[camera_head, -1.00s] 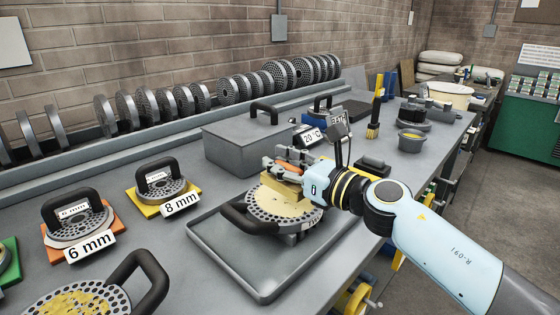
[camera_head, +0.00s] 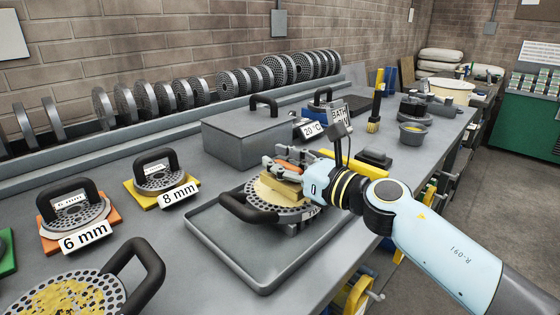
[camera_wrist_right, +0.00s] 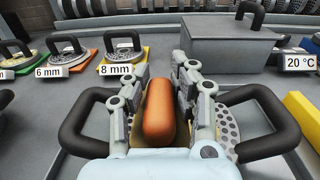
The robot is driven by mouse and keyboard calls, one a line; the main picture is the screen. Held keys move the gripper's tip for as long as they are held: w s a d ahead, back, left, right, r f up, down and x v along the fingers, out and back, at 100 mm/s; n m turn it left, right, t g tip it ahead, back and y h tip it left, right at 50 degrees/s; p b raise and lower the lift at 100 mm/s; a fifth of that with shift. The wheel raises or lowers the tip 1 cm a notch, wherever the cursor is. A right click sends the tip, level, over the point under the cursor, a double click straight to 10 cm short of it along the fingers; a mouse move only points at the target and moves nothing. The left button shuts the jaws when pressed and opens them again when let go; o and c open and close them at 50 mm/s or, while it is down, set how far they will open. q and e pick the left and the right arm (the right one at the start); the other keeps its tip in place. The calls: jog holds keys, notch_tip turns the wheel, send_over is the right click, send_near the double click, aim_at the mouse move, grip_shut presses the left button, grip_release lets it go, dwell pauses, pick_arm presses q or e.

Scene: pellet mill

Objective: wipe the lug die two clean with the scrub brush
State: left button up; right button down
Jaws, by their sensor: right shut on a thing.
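The scrub brush, with an orange handle and a tan block (camera_head: 274,190), is held in my right gripper (camera_head: 285,165). In the right wrist view its orange handle (camera_wrist_right: 158,112) lies between the two fingers. The brush rests on, or just over, a round perforated die (camera_head: 293,214) with black loop handles, which sits in a grey tray (camera_head: 215,255). The visible part of this die's face is mostly grey. The brush and gripper hide part of it. A similar handled die (camera_head: 75,297) at the lower left carries yellow residue. I see no number on either. My left gripper is out of view.
Dies on an orange plate (camera_head: 55,240) marked 6 mm and a yellow plate (camera_head: 148,208) marked 8 mm stand left. A lidded grey box (camera_head: 240,140) is behind the tray. A small bowl (camera_head: 412,133) and an upright brush (camera_head: 374,115) stand right.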

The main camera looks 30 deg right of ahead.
jog(key=shift+f+b, duration=1.2)
jog(key=shift+f, duration=0.15)
jog(key=shift+s+a+r+p, duration=0.1)
jog(key=shift+s+a+p, duration=0.1)
jog(key=shift+a+p, duration=0.15)
jog(key=a, duration=0.2)
jog(key=shift+s+a+p, duration=0.3)
jog(key=shift+s+p, duration=0.1)
jog(key=shift+d, duration=0.15)
